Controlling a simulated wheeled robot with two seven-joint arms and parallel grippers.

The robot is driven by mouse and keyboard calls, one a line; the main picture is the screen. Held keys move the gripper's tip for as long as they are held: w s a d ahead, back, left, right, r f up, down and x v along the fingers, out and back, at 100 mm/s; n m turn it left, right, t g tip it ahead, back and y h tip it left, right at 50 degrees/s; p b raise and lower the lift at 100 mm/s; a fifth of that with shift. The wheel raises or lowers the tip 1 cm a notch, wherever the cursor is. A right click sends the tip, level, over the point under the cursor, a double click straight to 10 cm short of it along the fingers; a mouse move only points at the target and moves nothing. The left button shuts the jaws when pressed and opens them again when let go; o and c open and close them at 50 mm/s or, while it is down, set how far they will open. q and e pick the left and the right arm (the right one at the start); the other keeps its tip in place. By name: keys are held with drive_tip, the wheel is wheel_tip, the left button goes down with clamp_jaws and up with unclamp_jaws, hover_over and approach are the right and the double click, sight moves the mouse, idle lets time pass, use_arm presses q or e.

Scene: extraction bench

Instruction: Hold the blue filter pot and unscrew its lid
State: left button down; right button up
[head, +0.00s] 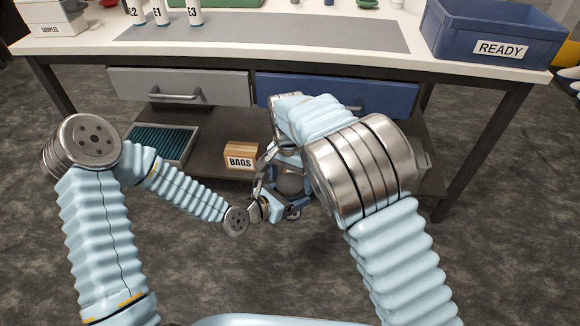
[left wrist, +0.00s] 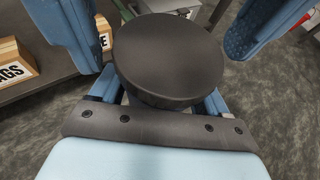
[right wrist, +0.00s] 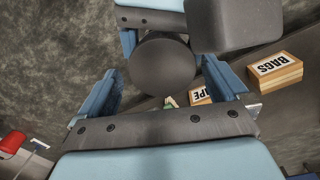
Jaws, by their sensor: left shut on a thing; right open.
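A dark grey round lid (head: 290,184) shows between my two grippers in the head view, low in front of the bench. It fills the middle of the left wrist view (left wrist: 168,55) and shows as a dark disc in the right wrist view (right wrist: 162,65). My left gripper (head: 277,208) is shut on the filter pot below the lid. The pot's blue body is mostly hidden by the lid and the grippers. My right gripper (head: 284,180) is open, its fingers apart on either side of the lid. I cannot tell whether they touch it.
The bench has a grey drawer (head: 180,88) and a blue drawer (head: 340,93). A BAGS box (head: 241,156) and a teal-lined tray (head: 160,143) are on the lower shelf. A blue READY bin (head: 490,30) and white bottles (head: 160,12) stand on top. Floor is open in front.

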drive_tip(key=shift+f, duration=0.45)
drive_tip(key=shift+d, duration=0.1)
drive_tip(key=c, duration=1.1)
drive_tip(key=n, duration=0.3)
